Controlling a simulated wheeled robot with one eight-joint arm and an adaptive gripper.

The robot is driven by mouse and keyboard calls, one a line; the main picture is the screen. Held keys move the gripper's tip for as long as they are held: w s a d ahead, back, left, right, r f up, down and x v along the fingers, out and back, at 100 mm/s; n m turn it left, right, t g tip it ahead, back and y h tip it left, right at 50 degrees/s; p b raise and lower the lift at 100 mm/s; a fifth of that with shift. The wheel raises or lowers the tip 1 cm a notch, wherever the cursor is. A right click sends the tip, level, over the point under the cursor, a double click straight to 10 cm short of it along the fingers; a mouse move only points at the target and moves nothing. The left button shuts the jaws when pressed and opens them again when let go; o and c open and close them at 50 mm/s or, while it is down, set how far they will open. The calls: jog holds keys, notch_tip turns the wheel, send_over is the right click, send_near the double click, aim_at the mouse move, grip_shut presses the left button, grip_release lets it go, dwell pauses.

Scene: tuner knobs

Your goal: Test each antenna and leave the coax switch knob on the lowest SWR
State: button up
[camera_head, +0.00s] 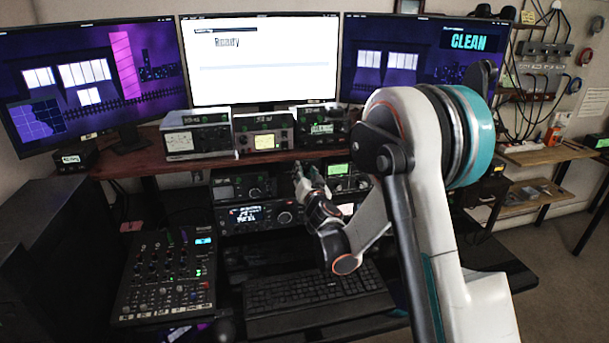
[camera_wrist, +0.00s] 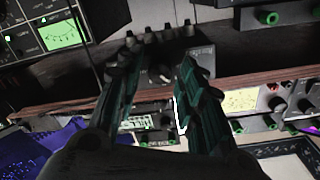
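In the wrist view, a dark box (camera_wrist: 198,52) with several round fittings along one edge lies beyond my fingertips. It looks like the coax switch. A dark knob (camera_wrist: 160,72) on its face appears between the two fingers of my gripper (camera_wrist: 158,66). The fingers are apart, and I see no contact with the knob. In the head view, my gripper (camera_head: 302,178) is below the wooden shelf, in front of the radios. The box and knob cannot be made out there. A meter with a pale yellow display (camera_head: 265,142) stands on the shelf; whether it reads SWR is unreadable.
The wooden shelf (camera_head: 215,160) runs just above my gripper. Radios (camera_head: 245,215) stand beneath it. A keyboard (camera_head: 315,288) and a mixer (camera_head: 168,275) lie below.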

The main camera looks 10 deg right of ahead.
jog(key=shift+s, duration=0.1)
jog(key=s, duration=1.1)
jog(key=shift+s+a+r, duration=0.15)
jog(key=shift+s, duration=0.25)
grip_shut()
dwell(1.0)
